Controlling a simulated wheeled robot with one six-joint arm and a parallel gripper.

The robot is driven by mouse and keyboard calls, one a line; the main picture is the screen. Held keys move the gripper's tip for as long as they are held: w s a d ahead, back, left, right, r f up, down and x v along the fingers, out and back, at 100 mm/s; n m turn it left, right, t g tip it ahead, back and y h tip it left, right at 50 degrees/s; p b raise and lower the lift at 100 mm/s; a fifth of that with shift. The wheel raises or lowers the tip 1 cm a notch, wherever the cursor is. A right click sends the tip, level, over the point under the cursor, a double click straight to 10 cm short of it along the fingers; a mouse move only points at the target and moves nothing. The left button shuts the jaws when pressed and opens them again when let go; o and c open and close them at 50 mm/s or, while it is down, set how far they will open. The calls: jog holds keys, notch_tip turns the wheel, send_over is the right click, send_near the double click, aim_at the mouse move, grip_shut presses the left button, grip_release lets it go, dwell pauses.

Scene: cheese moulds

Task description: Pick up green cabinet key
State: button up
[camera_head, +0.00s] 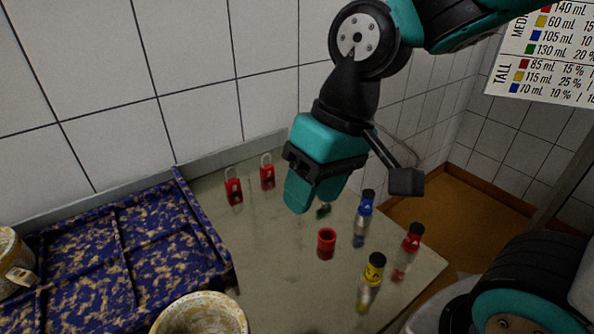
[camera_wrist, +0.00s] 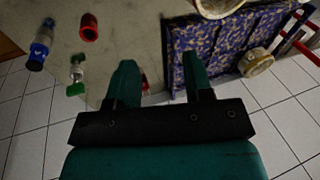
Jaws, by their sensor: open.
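No shape I can make out for sure as a green cabinet key shows. A small clear item with a green end (camera_wrist: 75,89) stands on the grey tabletop, left of my fingers in the wrist view; it looks like a green-capped bottle. In the head view only a small green part (camera_head: 323,211) shows below my gripper (camera_head: 316,195), which hides the rest. My gripper is open and empty above the table, with its two fingers apart in the wrist view (camera_wrist: 160,65). A bit of red (camera_wrist: 145,85) shows beside the left finger, mostly hidden.
Two red padlocks (camera_head: 233,188) stand near the wall. A red cup (camera_head: 326,240) and bottles with blue (camera_head: 366,202), red (camera_head: 413,236) and yellow (camera_head: 374,268) caps stand to the right. A blue-gold patterned tray (camera_head: 110,270) and a stained tub (camera_head: 200,318) lie left.

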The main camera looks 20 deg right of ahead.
jog(key=w+d+m+h+p, duration=0.1)
jog(key=w+d+m+p, duration=0.1)
jog(key=w+d+m, duration=0.65)
jog(key=w+d+m+h+p, duration=0.2)
jog(key=w+d+m+p, duration=0.3)
jog(key=w, duration=0.6)
jog(key=w+d+f+m+b, duration=0.1)
jog(key=w+d+f+m, duration=0.3)
jog(key=m, duration=0.2)
jog(key=shift+h, duration=0.3)
jog(key=f+p, duration=0.1)
jog(key=f, duration=0.4)
jog(key=f+p, duration=0.1)
jog(key=f, duration=0.4)
jog(key=shift+s+a+f, duration=0.15)
jog(key=shift+s, duration=0.05)
jog(key=shift+a+f+p, duration=0.2)
jog(key=shift+f+p, duration=0.85)
jog(key=shift+f, duration=1.9)
grip_shut()
